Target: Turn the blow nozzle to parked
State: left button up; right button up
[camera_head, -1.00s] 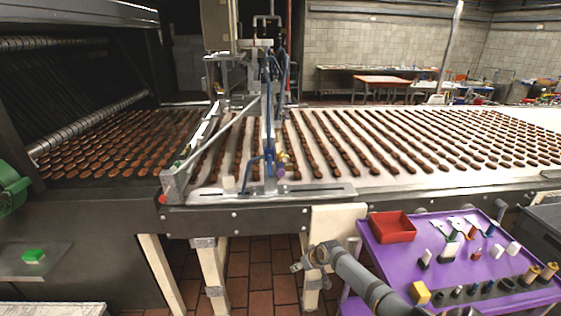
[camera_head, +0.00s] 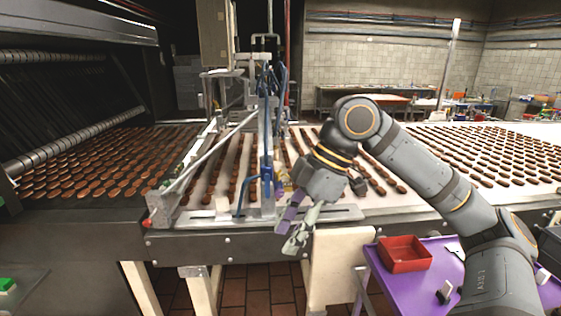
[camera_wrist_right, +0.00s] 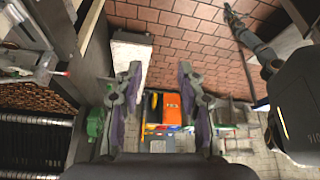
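The blue upright fixture (camera_head: 267,150) stands over the conveyor's front edge in the head view. A small brass-coloured part (camera_head: 286,178) shows just right of it; I cannot tell whether this is the blow nozzle or which way it points, as my gripper partly covers that area. My right gripper (camera_head: 300,222) hangs fingers down just right of the fixture, over the conveyor's front edge. Its fingers stand apart with nothing between them in the right wrist view (camera_wrist_right: 158,75). I cannot tell whether it touches anything. My left gripper is not in view.
Rows of brown biscuits (camera_head: 470,155) cover the conveyor. A metal rail (camera_head: 330,214) runs along its front edge. A purple cart (camera_head: 385,285) with a red tray (camera_head: 404,254) stands at front right. A slanting metal bar (camera_head: 210,150) crosses left of the fixture.

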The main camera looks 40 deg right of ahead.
aim_at(278, 176)
jog(key=i+l, duration=1.4)
jog(key=l, duration=0.15)
